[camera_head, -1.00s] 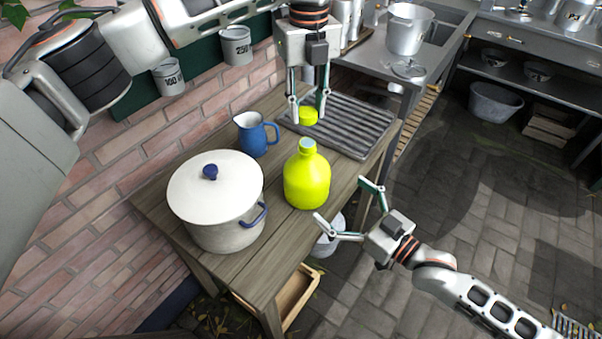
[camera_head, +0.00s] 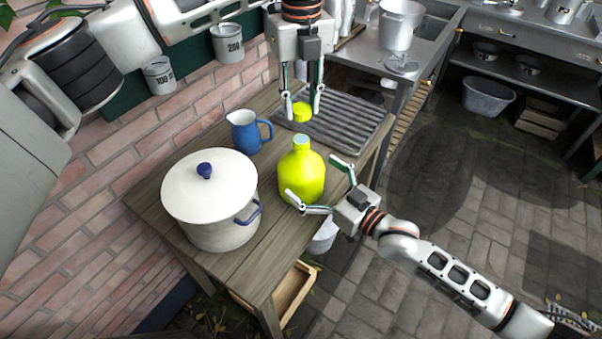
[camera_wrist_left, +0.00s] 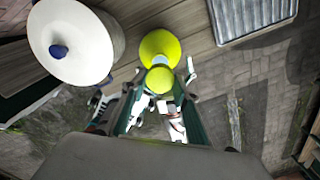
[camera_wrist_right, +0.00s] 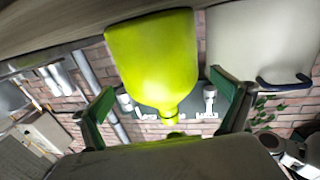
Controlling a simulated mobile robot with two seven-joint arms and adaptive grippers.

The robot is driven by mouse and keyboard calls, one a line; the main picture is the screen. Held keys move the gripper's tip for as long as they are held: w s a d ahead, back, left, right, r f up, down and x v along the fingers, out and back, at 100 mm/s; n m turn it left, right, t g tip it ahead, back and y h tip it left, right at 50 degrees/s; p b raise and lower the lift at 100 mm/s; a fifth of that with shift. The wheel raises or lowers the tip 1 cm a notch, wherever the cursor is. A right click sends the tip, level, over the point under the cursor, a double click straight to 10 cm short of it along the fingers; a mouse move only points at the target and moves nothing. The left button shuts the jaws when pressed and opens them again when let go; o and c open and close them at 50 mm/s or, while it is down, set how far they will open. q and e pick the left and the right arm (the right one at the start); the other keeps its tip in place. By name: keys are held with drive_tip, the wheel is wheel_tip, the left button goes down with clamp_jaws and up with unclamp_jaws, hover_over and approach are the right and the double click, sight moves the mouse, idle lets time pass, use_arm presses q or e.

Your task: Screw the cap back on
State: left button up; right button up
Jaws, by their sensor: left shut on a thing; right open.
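A yellow-green jug (camera_head: 302,178) stands upright on the wooden table, with its pale neck opening bare at the top. It also shows in the left wrist view (camera_wrist_left: 160,46) and fills the middle of the right wrist view (camera_wrist_right: 155,60). My left gripper (camera_head: 302,110) is shut on the yellow cap (camera_head: 302,112), holding it above and behind the jug; the cap also shows in the left wrist view (camera_wrist_left: 160,80). My right gripper (camera_head: 318,182) is open, with its fingers reaching to either side of the jug's body. I cannot tell whether they touch it.
A white lidded pot (camera_head: 210,228) stands left of the jug, and a blue pitcher (camera_head: 247,133) stands behind it. A ribbed metal tray (camera_head: 345,128) lies at the table's back right. Two grey wall cans (camera_head: 228,44) hang by the brick wall.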

drive_tip(key=shift+x, duration=2.2)
drive_tip(key=c, duration=1.6)
use_arm(q)
hover_over(301, 139)
drive_tip(key=shift+f, duration=2.55)
use_arm(e)
drive_tip(key=shift+c, duration=0.2)
use_arm(q)
drive_tip(key=shift+f, duration=0.1)
drive_tip(key=shift+f, duration=0.75)
drive_tip(key=shift+f, duration=0.55)
